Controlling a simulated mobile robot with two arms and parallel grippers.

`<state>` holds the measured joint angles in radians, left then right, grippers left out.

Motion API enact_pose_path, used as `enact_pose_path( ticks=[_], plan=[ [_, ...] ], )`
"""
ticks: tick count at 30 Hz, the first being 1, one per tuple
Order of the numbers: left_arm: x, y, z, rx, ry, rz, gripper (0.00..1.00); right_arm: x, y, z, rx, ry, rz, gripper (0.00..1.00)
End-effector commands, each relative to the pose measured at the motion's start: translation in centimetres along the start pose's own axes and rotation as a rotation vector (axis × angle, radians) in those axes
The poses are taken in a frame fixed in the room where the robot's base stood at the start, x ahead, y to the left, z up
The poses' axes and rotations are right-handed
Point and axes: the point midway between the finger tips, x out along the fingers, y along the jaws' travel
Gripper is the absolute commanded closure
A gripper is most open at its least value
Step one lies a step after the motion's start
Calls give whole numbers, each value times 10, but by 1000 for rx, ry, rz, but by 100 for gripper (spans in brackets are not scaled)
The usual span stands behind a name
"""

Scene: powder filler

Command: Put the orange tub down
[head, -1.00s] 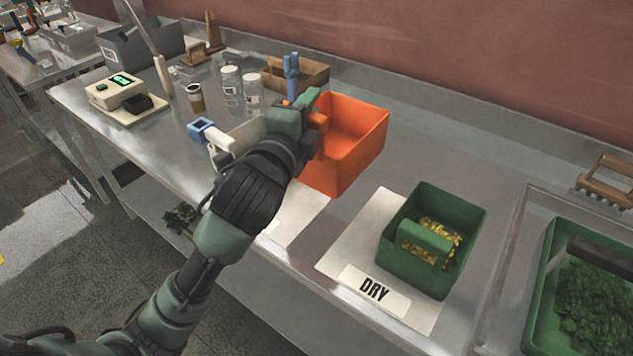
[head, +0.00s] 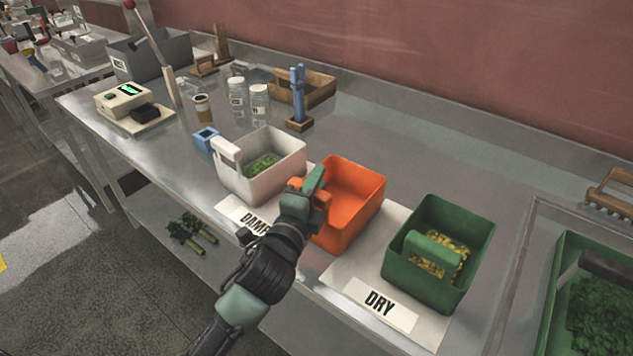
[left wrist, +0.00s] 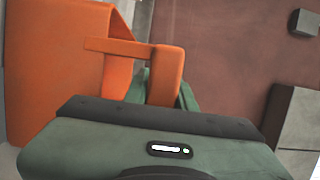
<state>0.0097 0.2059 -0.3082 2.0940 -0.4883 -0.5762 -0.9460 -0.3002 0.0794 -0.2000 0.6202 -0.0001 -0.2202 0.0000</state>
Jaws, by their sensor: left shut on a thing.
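The orange tub (head: 352,206) is in the middle of the head view, between a white tub and a green tub. My left gripper (head: 314,190) is shut on the tub's handle at its near left side. In the left wrist view the orange handle (left wrist: 165,75) runs into the gripper, with the tub's wall (left wrist: 55,70) at the left. The tub looks empty inside. I cannot tell whether its base touches the bench or the mats. My right gripper is not in view.
The white tub (head: 275,180) with green leaves stands by the DAMP label (head: 254,222). The green tub (head: 455,279) with yellow pieces stands on the DRY mat (head: 345,258). Jars, a scale (head: 122,98) and a blue brush (head: 298,95) stand farther back. Bare bench lies behind the tubs.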

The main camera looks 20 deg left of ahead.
Motion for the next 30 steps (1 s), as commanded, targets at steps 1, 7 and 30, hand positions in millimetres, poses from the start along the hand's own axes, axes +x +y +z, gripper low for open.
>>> enact_pose_path(
  ticks=[1,7,30],
  plan=[
    [0,-2,0,0,0,-4,100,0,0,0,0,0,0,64],
    [0,1,0,0,0,-3,100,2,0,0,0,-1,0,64],
    [-49,4,0,0,1,3,53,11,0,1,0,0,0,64]
  ],
)
